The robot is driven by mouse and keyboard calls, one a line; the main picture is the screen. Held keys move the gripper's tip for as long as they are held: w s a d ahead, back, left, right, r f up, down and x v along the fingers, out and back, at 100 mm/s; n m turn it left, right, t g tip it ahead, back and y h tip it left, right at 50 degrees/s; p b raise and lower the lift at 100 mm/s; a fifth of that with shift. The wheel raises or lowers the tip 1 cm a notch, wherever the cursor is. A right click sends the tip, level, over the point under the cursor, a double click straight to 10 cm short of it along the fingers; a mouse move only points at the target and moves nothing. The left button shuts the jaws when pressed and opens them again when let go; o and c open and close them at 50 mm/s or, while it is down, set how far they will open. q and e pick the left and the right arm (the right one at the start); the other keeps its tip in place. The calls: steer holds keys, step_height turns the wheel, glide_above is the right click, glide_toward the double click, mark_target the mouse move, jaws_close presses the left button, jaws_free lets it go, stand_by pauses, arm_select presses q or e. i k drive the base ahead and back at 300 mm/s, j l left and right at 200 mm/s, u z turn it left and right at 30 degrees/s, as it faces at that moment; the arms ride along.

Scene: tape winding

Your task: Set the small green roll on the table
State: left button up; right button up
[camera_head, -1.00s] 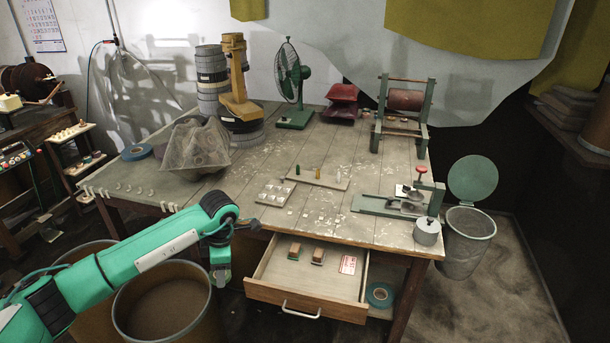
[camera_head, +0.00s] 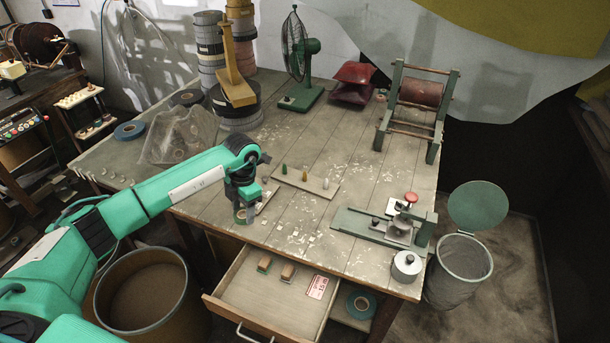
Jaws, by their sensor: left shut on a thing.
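My left gripper (camera_head: 243,210) points down over the front left part of the wooden table (camera_head: 330,225). It is shut on the small green roll (camera_head: 240,215), which shows as a small greenish and tan piece between the fingers. The fingers hide most of the roll. The roll appears just above or close to the tabletop near the front edge; I cannot tell whether it touches. My right gripper is not in view.
A board with small coloured pegs (camera_head: 305,181) lies behind the gripper. The open drawer (camera_head: 270,290) juts out below the front edge. A green slide device (camera_head: 385,228) and a metal pot (camera_head: 406,266) stand at the right. The tabletop between has pale scraps.

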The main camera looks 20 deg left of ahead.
mark_target(308, 215)
steer(key=i+l, duration=0.6)
steer(key=i, duration=0.15)
